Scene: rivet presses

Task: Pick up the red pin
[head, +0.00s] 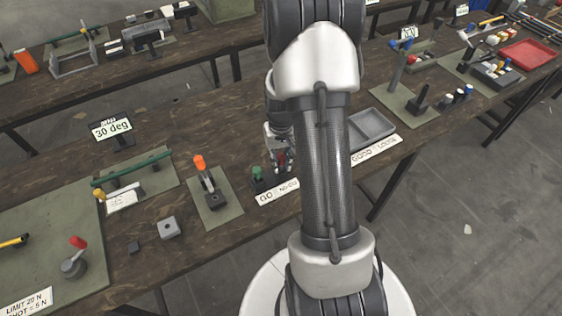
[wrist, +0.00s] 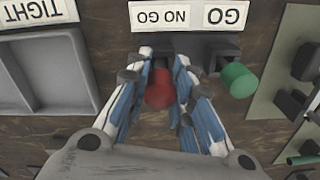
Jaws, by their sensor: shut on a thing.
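The red pin (wrist: 159,88) shows in the wrist view between the two blue-and-grey fingers of my gripper (wrist: 163,66), which is shut on it. A dark block (wrist: 160,45) lies behind the pin, by the NO GO label (wrist: 175,15). I cannot tell whether the pin still sits in that block. In the head view my gripper (head: 280,155) points down at the bench, with a bit of the red pin (head: 282,160) showing; my arm hides part of this area.
The green pin (wrist: 238,80) stands close beside my gripper in a dark block near the GO label (wrist: 226,15). A grey two-part tray (wrist: 50,65) is on the other side. An orange-handled lever press (head: 201,165) stands on a mat to the left in the head view.

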